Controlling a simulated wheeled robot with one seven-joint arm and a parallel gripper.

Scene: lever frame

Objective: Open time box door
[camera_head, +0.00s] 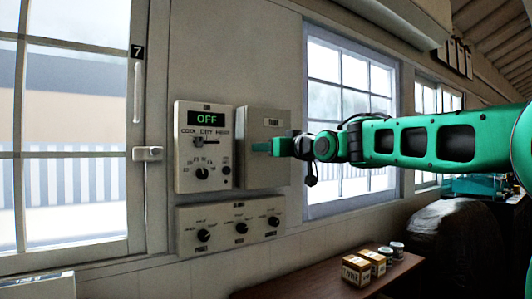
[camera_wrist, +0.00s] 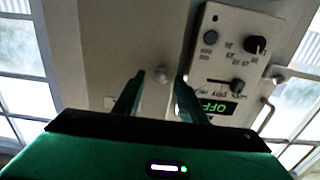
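The time box is the plain grey wall box (camera_head: 265,122) with a small label, right of the box with the OFF display. Its door looks shut and fills the middle of the wrist view (camera_wrist: 105,55).
The control box with the green OFF display (camera_head: 205,140) stands close beside the time box. A panel with several knobs (camera_head: 230,228) is below. Windows flank the boxes. A brown table (camera_head: 300,285) with small boxes (camera_head: 356,268) is at lower right.

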